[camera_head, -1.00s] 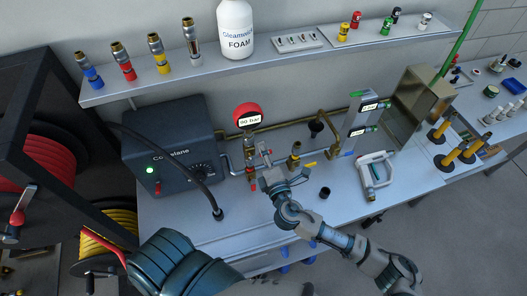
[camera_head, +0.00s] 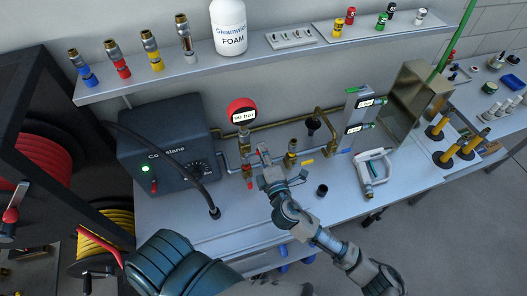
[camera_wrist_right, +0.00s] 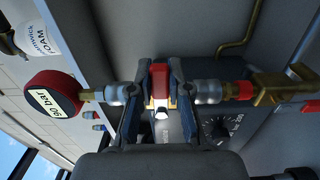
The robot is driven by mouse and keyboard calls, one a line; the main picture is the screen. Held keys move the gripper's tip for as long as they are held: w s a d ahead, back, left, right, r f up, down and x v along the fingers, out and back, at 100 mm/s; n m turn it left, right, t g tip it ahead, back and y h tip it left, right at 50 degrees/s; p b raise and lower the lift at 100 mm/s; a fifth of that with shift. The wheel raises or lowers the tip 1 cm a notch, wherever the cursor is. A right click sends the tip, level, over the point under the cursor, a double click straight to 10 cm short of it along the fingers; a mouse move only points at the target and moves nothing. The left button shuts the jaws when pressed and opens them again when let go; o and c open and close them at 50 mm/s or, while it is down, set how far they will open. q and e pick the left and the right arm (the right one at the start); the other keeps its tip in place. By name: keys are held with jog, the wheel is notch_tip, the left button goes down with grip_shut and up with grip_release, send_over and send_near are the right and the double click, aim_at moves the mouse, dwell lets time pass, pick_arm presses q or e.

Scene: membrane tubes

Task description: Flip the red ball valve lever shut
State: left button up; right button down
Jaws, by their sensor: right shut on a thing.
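The red ball valve lever (camera_wrist_right: 159,76) shows in the right wrist view, between the two fingers of my right gripper (camera_wrist_right: 158,100). The fingers are shut on it, one on each side. The valve sits in a pipe line with metal fittings (camera_wrist_right: 208,91) to the right and a red pressure gauge (camera_wrist_right: 52,97) to the left, reading 90 bar. In the head view the same gauge (camera_head: 241,110) stands above my right gripper (camera_head: 263,158), which hides most of the lever there.
A dark control box (camera_head: 168,150) with a hose stands left of the valve. Brass pipes (camera_head: 290,122) run behind it. The bench front is mostly clear.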

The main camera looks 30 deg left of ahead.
jog(key=shift+s+f, duration=0.1)
jog(key=shift+f, duration=0.05)
jog(key=c, duration=1.3)
grip_release()
jog(key=shift+a, duration=0.15)
jog(key=shift+o, duration=1.1)
jog(key=shift+a, duration=0.4)
jog(key=v, duration=1.1)
jog(key=shift+s+d, duration=0.25)
jog(key=shift+d, duration=0.1)
jog(key=shift+a, duration=0.1)
jog(key=shift+d, duration=0.2)
